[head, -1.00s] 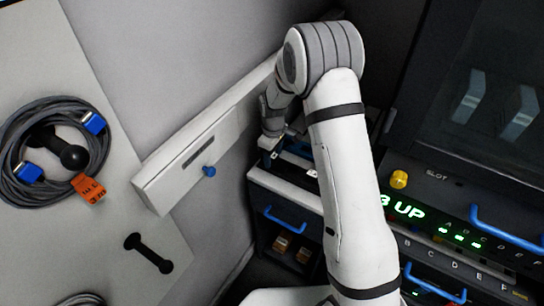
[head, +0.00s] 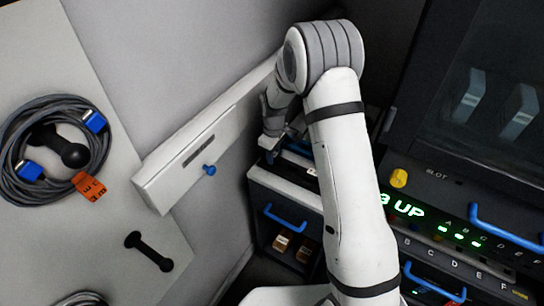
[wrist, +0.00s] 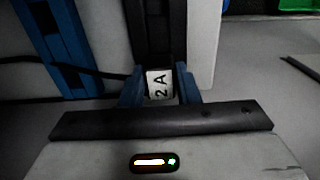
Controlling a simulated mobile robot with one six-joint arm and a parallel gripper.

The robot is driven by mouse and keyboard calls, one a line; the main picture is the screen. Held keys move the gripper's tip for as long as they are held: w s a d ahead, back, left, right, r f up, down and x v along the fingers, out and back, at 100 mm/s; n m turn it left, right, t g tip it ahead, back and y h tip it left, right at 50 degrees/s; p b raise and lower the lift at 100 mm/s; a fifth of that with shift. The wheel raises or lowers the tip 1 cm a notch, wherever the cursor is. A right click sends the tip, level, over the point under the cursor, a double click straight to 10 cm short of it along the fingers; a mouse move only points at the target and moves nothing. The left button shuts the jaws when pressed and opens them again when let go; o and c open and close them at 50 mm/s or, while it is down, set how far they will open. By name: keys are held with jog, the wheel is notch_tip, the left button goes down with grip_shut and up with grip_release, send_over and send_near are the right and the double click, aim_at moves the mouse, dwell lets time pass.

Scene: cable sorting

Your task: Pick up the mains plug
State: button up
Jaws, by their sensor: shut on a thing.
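The plug cannot be made out there.
The dark cabinet (head: 285,187) has a blue drawer handle. A white wall rail (head: 190,165) with a blue knob is left of it. A coiled grey cable (head: 60,112) with blue connectors hangs at left. A rack with a lit display (head: 400,206) stands at right.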

jog(key=shift+r, duration=0.15)
notch_tip(320, 180, up, 31)
jog(key=shift+r+p, duration=0.15)
jog(key=shift+p, duration=0.25)
dwell(0.6)
